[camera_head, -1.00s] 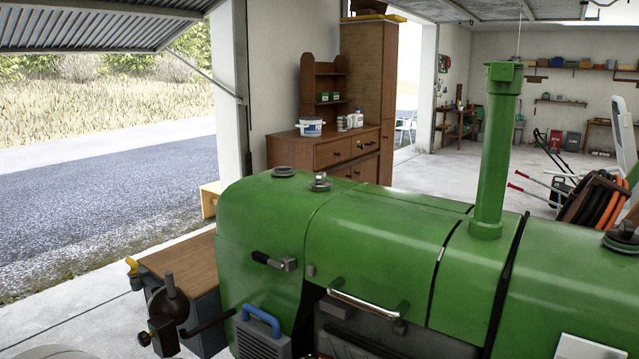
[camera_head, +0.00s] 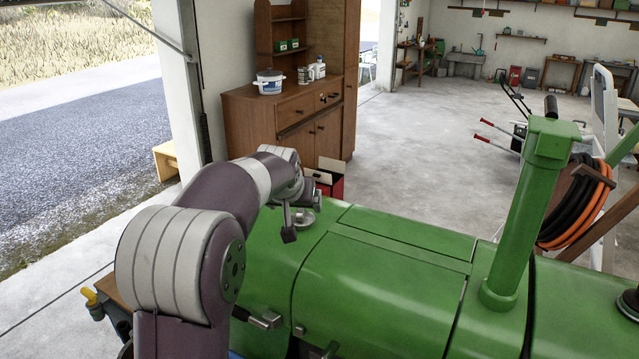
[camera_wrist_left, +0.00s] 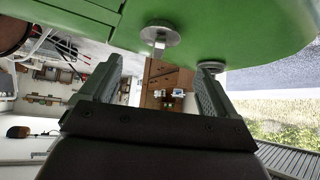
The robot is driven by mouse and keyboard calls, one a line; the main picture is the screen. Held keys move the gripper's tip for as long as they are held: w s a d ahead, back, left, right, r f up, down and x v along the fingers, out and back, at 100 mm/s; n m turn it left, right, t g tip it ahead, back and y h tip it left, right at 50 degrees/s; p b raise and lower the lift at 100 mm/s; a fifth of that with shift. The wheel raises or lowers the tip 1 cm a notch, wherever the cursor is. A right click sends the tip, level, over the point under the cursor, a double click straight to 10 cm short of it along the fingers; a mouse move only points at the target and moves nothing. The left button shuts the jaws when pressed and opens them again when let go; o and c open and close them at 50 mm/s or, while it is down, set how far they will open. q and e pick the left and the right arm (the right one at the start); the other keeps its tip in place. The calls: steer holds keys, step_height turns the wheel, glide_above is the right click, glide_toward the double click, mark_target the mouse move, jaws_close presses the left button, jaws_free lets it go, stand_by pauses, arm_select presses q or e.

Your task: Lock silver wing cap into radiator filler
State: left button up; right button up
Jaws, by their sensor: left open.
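The silver wing cap (camera_head: 303,217) sits on top of the green tractor hood, partly behind my left gripper (camera_head: 302,208) in the head view. In the left wrist view, which is upside down, the cap (camera_wrist_left: 160,40) shows as a round disc with an upright grip, centred beyond the two fingers. My left gripper (camera_wrist_left: 158,78) is open and empty there; I cannot tell its exact height over the hood. A round grey radiator filler (camera_wrist_left: 212,66) shows beside the right-hand finger, partly covered by it. The filler is hidden in the head view. My right gripper is not in view.
The green hood (camera_head: 385,275) fills the lower middle. A tall green exhaust stack (camera_head: 530,210) rises on its right. A wooden cabinet (camera_head: 285,115) and a red box (camera_head: 327,180) stand behind. The air above the hood between the arm and the stack is clear.

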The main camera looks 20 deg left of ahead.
mark_target(302, 210)
arm_select(q)
steer(key=w+f+p, duration=0.1)
steer(key=w+p, duration=0.2)
steer(key=shift+f, duration=0.35)
steer(key=p+x, duration=0.1)
steer(key=x, duration=0.1)
steer(key=p+x, duration=0.2)
steer(key=x, duration=0.1)
steer(key=a+p+x, duration=0.1)
steer(key=x, duration=0.1)
steer(key=shift+w+p, duration=0.25)
steer(key=shift+p, duration=0.15)
steer(key=shift+f, duration=0.2)
steer(key=shift+s+d, duration=0.1)
steer(key=shift+d, duration=0.1)
steer(key=shift+a, duration=0.1)
steer(key=c, duration=1.1)
steer(key=shift+r+b, duration=0.3)
steer(key=shift+b, duration=0.1)
steer(key=shift+c, duration=0.2)
step_height(302, 210, up, 9)
steer(key=b, duration=0.2)
steer(key=shift+f+b, duration=0.1)
steer(key=shift+b, duration=0.3)
steer(key=shift+r, duration=0.35)
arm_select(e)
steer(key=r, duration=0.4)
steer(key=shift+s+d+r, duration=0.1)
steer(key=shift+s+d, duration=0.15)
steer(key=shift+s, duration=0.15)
